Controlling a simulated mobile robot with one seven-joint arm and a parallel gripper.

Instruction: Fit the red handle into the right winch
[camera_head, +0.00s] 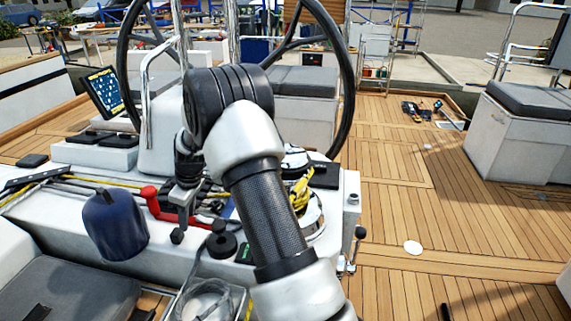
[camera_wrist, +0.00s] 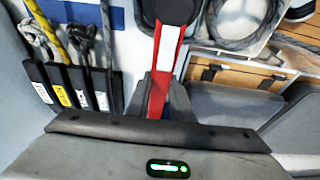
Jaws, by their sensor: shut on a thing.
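The red handle (camera_head: 152,203) shows in the head view left of my arm, above the white console. It also shows in the wrist view (camera_wrist: 158,85), a red bar with a white label running up from between my fingers. My gripper (camera_head: 178,234) is shut on it; it also shows in the wrist view (camera_wrist: 170,100). A dark round part lies at the bar's far end in the wrist view. The right winch (camera_head: 314,218) is silver with yellow rope, right of my forearm, which hides most of it. The handle is apart from this winch.
A dark blue covered drum (camera_head: 113,225) stands left of the handle. Black rope clutches (camera_wrist: 75,88) with labels and several ropes lie close to my gripper. The steering wheel (camera_head: 345,75) rises behind my arm. The wooden deck (camera_head: 390,185) at right is mostly clear.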

